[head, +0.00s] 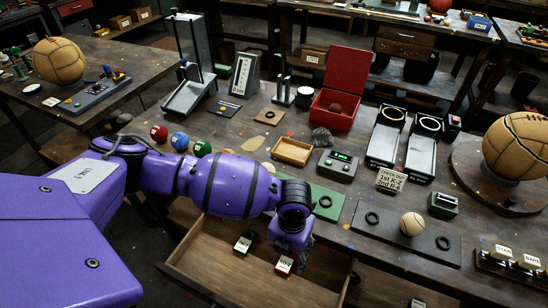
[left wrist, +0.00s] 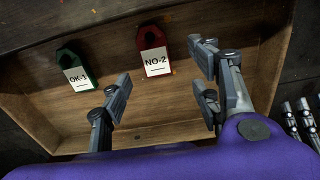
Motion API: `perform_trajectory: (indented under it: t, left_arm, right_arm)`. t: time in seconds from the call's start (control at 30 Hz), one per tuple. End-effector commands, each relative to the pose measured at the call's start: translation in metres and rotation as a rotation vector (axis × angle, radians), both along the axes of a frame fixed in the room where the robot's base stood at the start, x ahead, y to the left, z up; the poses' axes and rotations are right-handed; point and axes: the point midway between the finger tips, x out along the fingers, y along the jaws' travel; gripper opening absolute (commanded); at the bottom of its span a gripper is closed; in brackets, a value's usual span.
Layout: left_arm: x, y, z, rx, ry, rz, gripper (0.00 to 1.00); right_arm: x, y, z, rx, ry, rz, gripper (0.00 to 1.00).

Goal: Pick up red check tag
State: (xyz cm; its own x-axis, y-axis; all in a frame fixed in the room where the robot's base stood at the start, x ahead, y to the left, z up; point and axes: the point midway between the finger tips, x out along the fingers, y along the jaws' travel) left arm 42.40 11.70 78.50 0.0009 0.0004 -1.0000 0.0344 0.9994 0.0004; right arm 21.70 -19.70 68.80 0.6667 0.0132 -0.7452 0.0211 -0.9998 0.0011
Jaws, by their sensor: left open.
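The red check tag (left wrist: 154,51), with a white label reading NO-2, lies in the open wooden drawer. It also shows in the head view (head: 284,266), just below my left wrist. A green tag (left wrist: 76,70) labelled OK-1 lies to its left in the drawer. My left gripper (left wrist: 161,98) is open and empty over the drawer, its fingers apart, with the red tag beyond and between them in the left wrist view. In the head view its fingers are mostly hidden by the purple wrist. Grey finger-like parts at the left wrist view's right edge may be my right gripper (left wrist: 304,118); they are cut off.
The drawer's front wall (head: 240,288) and the workbench edge above it bound the space around the tags. On the bench are a green mat (head: 325,203), a dark mat with a pale ball (head: 412,224), and a small wooden tray (head: 292,152).

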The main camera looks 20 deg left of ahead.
Motion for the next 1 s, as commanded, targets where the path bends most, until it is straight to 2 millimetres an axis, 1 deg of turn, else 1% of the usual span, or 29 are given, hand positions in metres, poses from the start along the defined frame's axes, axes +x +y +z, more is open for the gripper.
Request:
perform_trajectory:
  t: [0.03,0.17,0.3,0.43,0.53,0.73,0.77,1.0]
  left_arm:
    - [0.0,-0.001,-0.006,-0.001,0.0,0.0,0.57]
    - [0.001,0.002,-0.02,0.0,-0.001,0.0,0.57]
    - [0.002,0.008,-0.041,0.001,-0.001,0.001,0.57]
    - [0.003,0.007,-0.058,-0.001,-0.002,0.001,0.57]
    - [0.002,0.007,-0.063,-0.001,-0.002,-0.001,0.57]
    - [0.002,0.007,-0.064,-0.001,-0.002,-0.001,0.57]
    - [0.002,0.007,-0.064,-0.001,-0.002,-0.001,0.54]
    - [0.002,0.007,-0.063,0.0,-0.002,0.0,0.23]
  right_arm:
    - [-0.004,-0.001,-0.003,-0.002,0.009,0.001,0.4]
    - [-0.009,-0.004,-0.005,-0.009,0.018,0.005,0.4]
    - [-0.006,-0.007,-0.001,-0.013,0.011,0.008,0.4]
    - [-0.002,-0.007,0.001,-0.015,0.003,0.012,0.4]
    - [0.002,-0.007,0.003,-0.014,-0.006,0.013,0.4]
    - [0.005,-0.005,0.005,-0.011,-0.011,0.01,0.4]
    - [0.005,-0.005,0.005,-0.011,-0.011,0.009,0.4]
    - [0.004,-0.002,0.004,-0.003,-0.009,0.0,0.4]
